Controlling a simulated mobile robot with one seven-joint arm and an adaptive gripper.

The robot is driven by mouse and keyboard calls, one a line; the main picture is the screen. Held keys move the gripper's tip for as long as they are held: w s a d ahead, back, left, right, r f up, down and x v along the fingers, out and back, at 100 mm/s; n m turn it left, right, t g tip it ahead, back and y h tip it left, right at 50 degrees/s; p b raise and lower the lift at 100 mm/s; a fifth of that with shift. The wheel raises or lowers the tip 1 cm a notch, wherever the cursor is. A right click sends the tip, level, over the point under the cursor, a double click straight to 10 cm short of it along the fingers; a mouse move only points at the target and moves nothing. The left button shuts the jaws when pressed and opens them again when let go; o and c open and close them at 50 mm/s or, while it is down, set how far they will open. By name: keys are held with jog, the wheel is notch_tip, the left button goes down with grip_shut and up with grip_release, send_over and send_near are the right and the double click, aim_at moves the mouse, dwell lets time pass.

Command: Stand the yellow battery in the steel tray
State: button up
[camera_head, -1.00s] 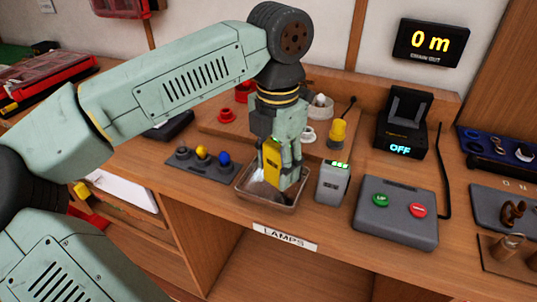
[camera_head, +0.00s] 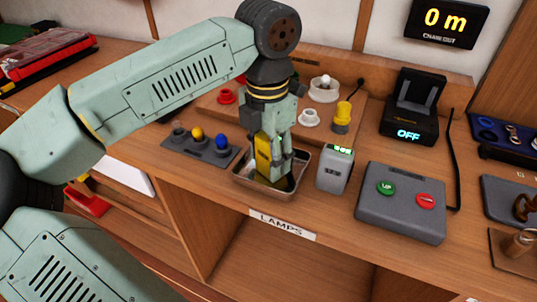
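The yellow battery (camera_head: 262,152) is upright between the fingers of my gripper (camera_head: 274,160). My gripper points down and is closed around it. The battery's lower part is inside the steel tray (camera_head: 275,194), within its rim. I cannot tell whether its base touches the tray floor, as the fingers and the near rim hide part of it. The right finger covers the battery's right side.
A grey battery-like block (camera_head: 335,168) with green lights stands close to the tray's right. A control box (camera_head: 401,203) with green and red buttons is further right. A rack with colored knobs (camera_head: 200,146) is left of the tray. A charger reading OFF (camera_head: 412,108) stands behind.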

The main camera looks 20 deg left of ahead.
jog(key=o, duration=0.4)
notch_tip(320, 180, up, 12)
jog(key=p, duration=0.6)
jog(key=shift+r+p, duration=0.15)
jog(key=shift+p, duration=0.2)
